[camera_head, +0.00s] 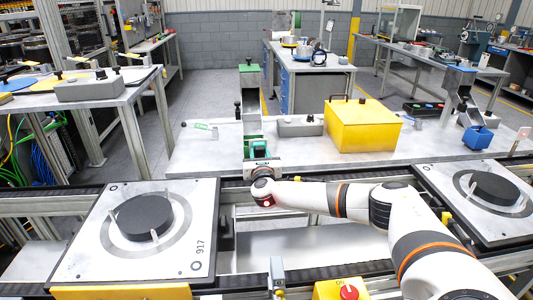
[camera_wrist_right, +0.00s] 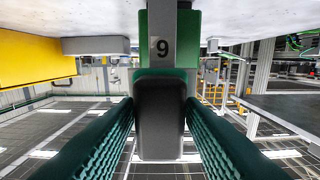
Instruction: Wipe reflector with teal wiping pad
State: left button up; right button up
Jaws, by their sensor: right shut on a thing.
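My right gripper (camera_head: 260,160) reaches over the conveyor to the near edge of the long table. In the right wrist view its two green ribbed fingers (camera_wrist_right: 160,130) are shut on a dark grey block with a teal-green edge, which looks like the wiping pad (camera_wrist_right: 161,110). I cannot tell whether pad and post touch. The reflector is not clearly seen; the pad may hide it. My left gripper is not in view.
A yellow box (camera_head: 362,126) and a grey control box (camera_head: 300,126) stand right of the post. Pallets with black discs lie on the conveyor, left (camera_head: 140,240) and right (camera_head: 490,200). A red button (camera_head: 349,292) is at the front.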

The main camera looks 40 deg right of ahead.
jog(key=shift+w+a+r+p, duration=0.1)
jog(key=shift+a+r+p, duration=0.05)
jog(key=shift+p, duration=1.35)
dwell(1.1)
jog(key=a, duration=0.1)
jog(key=w+a, duration=0.1)
jog(key=shift+w+a, duration=0.3)
jog(key=shift+a, duration=0.05)
